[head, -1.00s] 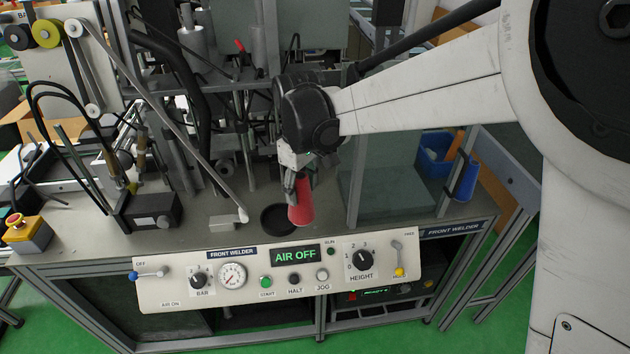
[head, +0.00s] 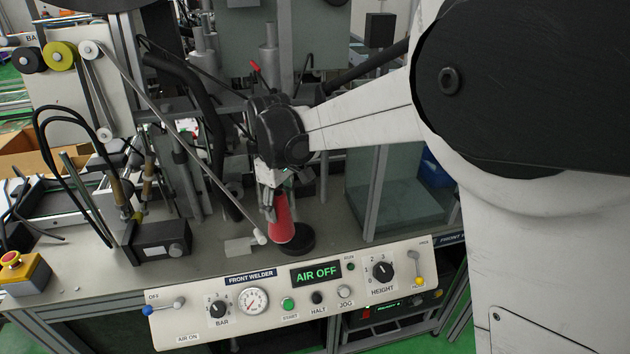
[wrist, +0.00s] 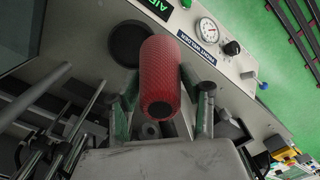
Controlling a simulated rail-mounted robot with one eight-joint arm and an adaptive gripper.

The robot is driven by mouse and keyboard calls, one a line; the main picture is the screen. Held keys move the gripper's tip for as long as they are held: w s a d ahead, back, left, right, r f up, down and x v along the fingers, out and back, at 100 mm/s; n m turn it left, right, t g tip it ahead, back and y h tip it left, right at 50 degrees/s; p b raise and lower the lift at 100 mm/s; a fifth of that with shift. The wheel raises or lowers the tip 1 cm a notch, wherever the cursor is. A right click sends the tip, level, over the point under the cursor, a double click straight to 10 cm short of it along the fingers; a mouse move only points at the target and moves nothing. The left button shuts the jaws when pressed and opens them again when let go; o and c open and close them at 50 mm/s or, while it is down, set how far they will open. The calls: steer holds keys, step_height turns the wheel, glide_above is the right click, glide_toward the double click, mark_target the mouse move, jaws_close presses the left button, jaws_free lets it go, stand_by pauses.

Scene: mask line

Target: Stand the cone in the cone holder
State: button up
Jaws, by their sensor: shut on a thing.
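The red cone (head: 281,222) is held in my gripper (head: 270,203), wide end down and slightly tilted. In the wrist view my gripper (wrist: 162,96) has its fingers on both sides of the cone (wrist: 160,75). The cone holder is a round black cup (head: 300,241) on the bench top. In the head view the cone is at the holder's left and covers part of it. In the wrist view the holder (wrist: 127,42) shows beside the cone's far end. I cannot tell how high the cone is above the bench.
The front welder control panel (head: 215,323) runs along the bench front. A thin grey rod (head: 215,185) slants down to a white tip left of the cone. A black box (head: 160,240) stands farther left. A clear-walled enclosure (head: 400,200) stands at the right.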

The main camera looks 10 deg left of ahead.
steer(key=w+d+f+p, duration=0.1)
steer(key=w+d+f, duration=0.1)
steer(key=w+f, duration=0.4)
steer(key=shift+f, duration=0.95)
steer(key=shift+f, duration=0.15)
steer(key=o, duration=1.4)
steer(key=shift+c, duration=0.2)
step_height(320, 180, up, 12)
steer(key=shift+b, duration=0.3)
steer(key=shift+r, duration=0.2)
